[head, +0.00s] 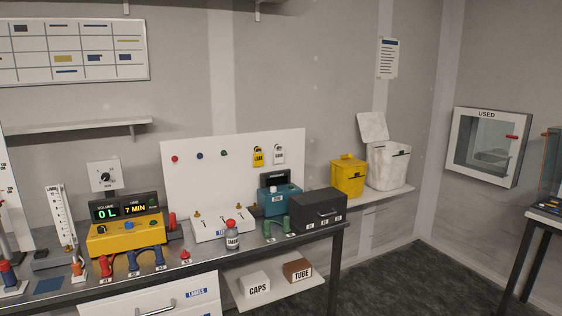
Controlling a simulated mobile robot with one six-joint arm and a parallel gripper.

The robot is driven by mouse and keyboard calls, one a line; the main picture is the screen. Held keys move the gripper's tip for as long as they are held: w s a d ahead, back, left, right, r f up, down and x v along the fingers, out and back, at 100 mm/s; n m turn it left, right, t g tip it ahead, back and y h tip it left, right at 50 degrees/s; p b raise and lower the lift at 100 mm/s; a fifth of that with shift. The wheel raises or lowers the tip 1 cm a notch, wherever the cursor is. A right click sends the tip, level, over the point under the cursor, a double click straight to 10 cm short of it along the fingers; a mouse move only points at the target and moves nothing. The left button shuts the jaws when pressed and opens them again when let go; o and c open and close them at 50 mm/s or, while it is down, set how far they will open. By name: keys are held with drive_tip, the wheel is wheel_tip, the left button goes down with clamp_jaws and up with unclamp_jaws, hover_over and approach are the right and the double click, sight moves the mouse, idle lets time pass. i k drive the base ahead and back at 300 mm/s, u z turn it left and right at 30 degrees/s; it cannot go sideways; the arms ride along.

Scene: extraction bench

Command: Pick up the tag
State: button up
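Two tags hang side by side on the white upright board (227,140) behind the bench. One is a yellow tag (258,157) with dark lettering. The other is a white tag (279,155) just to its right. Both seem to hang from small hooks near the board's top right. The lettering on both is too small to read surely. My gripper is not in view.
The bench (62,297) is crowded: a yellow device (126,238) with displays, a small red-topped bottle (232,236), a teal device (280,198) and a dark box (319,208) stand before the board. A yellow bin (348,177) is on the right shelf. Floor (425,275) is clear at right.

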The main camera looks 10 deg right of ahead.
sight(279, 156)
drive_tip(key=z, duration=0.55)
drive_tip(key=k, duration=0.2)
drive_tip(key=u, duration=1.25)
drive_tip(key=i, duration=0.65)
drive_tip(key=z, duration=0.05)
